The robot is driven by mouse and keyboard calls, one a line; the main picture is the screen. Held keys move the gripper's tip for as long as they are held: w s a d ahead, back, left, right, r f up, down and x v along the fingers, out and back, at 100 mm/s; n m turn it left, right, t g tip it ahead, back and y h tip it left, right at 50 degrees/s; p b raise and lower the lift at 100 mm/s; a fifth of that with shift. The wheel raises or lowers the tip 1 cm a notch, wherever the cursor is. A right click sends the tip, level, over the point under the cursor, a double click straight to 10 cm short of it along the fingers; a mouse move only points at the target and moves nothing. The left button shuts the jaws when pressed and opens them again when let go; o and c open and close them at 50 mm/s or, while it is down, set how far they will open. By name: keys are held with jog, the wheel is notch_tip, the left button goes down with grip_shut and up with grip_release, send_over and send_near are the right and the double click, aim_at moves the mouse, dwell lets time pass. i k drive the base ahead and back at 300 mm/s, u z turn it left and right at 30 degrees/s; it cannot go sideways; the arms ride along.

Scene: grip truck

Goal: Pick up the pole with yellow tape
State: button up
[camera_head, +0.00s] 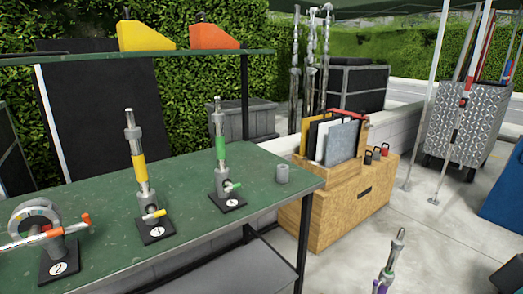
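The pole with yellow tape (139,168) stands upright, leaning slightly, on the green table (95,205). The clamp sits on a black base marked 3 (158,231). A similar pole with green tape (220,150) stands to its right in a clamp with a green handle. My gripper is not in view.
A ring-shaped clamp with an orange handle (45,230) stands at the left of the table. A shelf (170,56) runs behind and above. A wooden box (340,210) and purple-marked pole (391,262) are to the right.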

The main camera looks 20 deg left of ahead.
aim_at(146, 197)
jog(key=u, duration=1.5)
jog(key=k, duration=0.3)
jog(key=u, duration=0.05)
